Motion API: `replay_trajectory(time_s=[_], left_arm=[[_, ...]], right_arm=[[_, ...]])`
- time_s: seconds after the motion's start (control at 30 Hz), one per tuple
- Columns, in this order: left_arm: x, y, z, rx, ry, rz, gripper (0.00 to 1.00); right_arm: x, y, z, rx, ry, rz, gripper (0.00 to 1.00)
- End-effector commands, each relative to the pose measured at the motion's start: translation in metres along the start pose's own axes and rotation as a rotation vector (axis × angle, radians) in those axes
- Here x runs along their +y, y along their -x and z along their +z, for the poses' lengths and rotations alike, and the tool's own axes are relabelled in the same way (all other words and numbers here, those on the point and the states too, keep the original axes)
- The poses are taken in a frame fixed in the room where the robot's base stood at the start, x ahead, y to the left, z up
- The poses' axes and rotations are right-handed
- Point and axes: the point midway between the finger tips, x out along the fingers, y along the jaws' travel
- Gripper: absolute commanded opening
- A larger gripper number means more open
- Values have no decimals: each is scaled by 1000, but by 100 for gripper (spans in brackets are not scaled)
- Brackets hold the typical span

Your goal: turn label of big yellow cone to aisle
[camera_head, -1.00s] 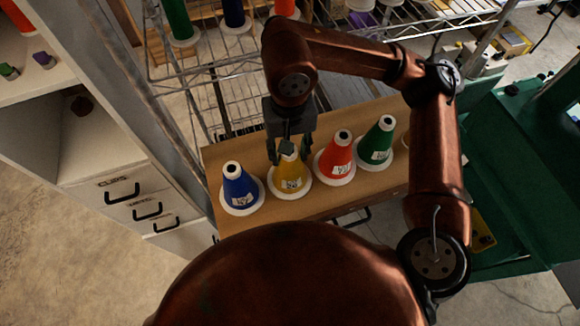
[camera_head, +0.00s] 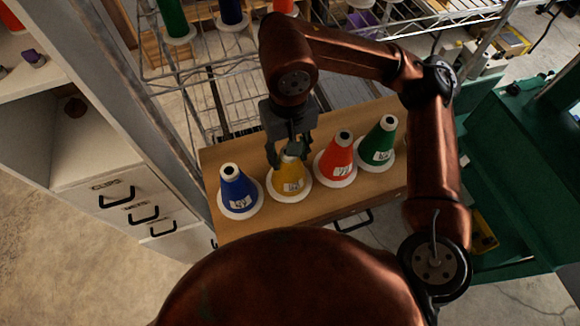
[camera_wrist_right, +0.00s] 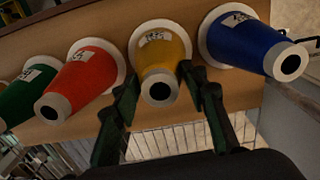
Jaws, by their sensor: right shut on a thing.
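The big yellow cone (camera_head: 290,174) stands upright on a white round base on the brown board, between the blue cone (camera_head: 238,188) and the red cone (camera_head: 337,158). Its white label (camera_head: 292,186) faces the near side in the head view, low on the cone. In the right wrist view the yellow cone (camera_wrist_right: 165,62) shows its label (camera_wrist_right: 155,38) near the base. My right gripper (camera_head: 289,152) comes down from above and is shut on the cone's upper part, one finger on each side. My left gripper is not in view.
A green cone (camera_head: 379,145) stands right of the red one. Neighbouring cones are close on both sides. A wire rack (camera_head: 205,92) with more cones is behind the board. White drawers (camera_head: 130,205) stand at left and a green cabinet (camera_head: 510,140) at right.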

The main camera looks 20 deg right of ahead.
Motion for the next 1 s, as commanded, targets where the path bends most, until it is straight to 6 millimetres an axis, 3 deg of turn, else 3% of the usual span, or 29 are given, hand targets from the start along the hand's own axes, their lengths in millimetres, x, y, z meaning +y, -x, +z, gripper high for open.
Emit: replay_trajectory(time_s=[0.37, 0.4, 0.6, 0.7, 1.0], left_arm=[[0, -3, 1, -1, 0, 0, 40], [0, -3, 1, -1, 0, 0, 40], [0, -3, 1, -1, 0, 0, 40], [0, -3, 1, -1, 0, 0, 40], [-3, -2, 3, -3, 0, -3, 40]], right_arm=[[0, -1, 0, 0, 0, 0, 19], [0, -1, 0, 0, 0, -1, 41], [0, -1, 0, 0, 0, 0, 54], [0, -1, 0, 0, 0, 0, 60], [0, 0, 0, 0, -1, 0, 60]])
